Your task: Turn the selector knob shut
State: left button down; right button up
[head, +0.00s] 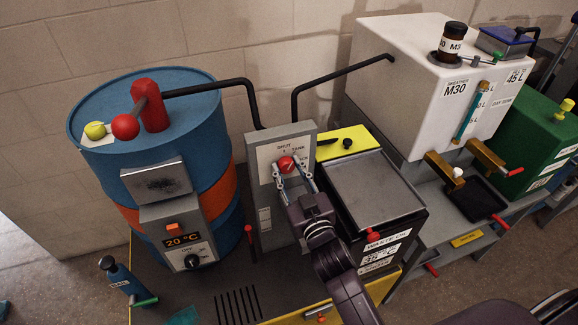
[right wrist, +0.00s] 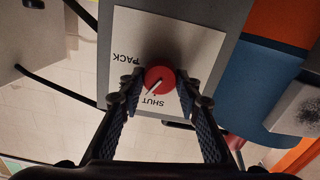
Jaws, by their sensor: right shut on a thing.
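The red selector knob (head: 286,164) sits on the white label plate of a grey upright panel (head: 271,215) between the blue drum and the black-topped box. The plate carries the words SHUT, TANK and PACK. In the right wrist view the knob (right wrist: 160,79) is seen face on, with a white pointer line slanting toward the word SHUT (right wrist: 153,102); whether it lines up exactly I cannot tell. My right gripper (head: 292,174) is shut on the knob, one finger on each side. It also shows in the right wrist view (right wrist: 160,93). My left gripper is not in view.
The blue drum (head: 205,105) with an orange band stands left, with a thermostat box (head: 180,235) in front. A black pipe (head: 215,87) runs from drum to panel, another (head: 335,77) to the white tank (head: 410,80). The waste box (head: 370,190) stands close right of the panel.

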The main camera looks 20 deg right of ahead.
jog(key=n, duration=0.2)
jog(key=shift+r+n+p, duration=0.1)
jog(key=shift+n+p, duration=0.2)
jog(key=shift+p, duration=0.05)
jog(key=shift+a+n, duration=0.1)
jog(key=shift+n, duration=1.4)
jog(key=o, duration=1.2)
jog(key=shift+c, duration=0.2)
jog(key=shift+s+f, duration=0.2)
jog(key=shift+s, duration=0.3)
jog(key=s, duration=1.1)
jog(key=shift+d, duration=0.2)
